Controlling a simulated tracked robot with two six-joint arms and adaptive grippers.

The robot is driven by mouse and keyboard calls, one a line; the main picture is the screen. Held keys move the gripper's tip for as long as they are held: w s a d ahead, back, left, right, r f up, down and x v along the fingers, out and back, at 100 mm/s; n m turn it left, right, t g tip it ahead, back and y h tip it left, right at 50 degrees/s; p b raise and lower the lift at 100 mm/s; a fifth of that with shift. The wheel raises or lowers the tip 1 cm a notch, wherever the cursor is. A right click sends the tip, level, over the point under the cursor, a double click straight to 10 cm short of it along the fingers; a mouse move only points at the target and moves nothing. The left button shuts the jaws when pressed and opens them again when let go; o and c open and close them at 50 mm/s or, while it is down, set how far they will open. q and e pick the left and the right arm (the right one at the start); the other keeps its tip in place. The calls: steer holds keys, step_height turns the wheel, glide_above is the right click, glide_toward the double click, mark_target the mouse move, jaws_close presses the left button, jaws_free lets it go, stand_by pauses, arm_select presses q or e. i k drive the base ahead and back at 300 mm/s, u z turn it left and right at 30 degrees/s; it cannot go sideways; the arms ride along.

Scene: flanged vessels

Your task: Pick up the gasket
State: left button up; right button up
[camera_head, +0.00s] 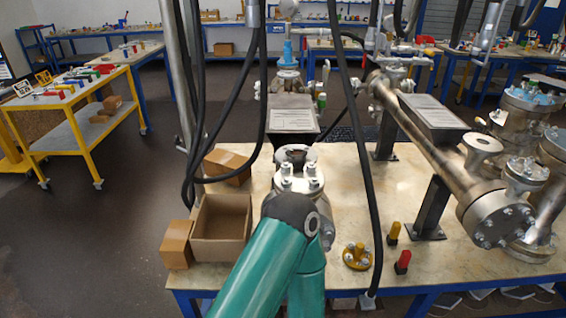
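I cannot pick out a gasket with certainty. A round, brass-coloured piece (357,261) with an upright knob and small metal bolts lies on the worktable near its front edge. An open metal flange (296,153) with a dark round opening stands at the middle of the table, with a bolted metal flange (300,178) just in front of it. My teal arm reaches up from the bottom centre and covers part of the vessel and table. Neither of my grippers can be seen, so their state and anything in them are hidden.
The worktable (400,205) holds an open cardboard box (221,224), smaller closed boxes, a yellow-topped tool (393,233) and a red-topped tool (403,262). A large flanged pipe (440,140) fills the right. Black hoses hang across the view. Floor at left is clear.

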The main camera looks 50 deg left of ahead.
mark_target(298, 161)
steer(key=z, duration=0.95)
steer(key=i, duration=0.15)
steer(key=u, duration=3.25)
steer(key=k, duration=0.45)
steer(key=z, duration=0.7)
steer(key=i, duration=0.65)
steer(key=u, duration=0.8)
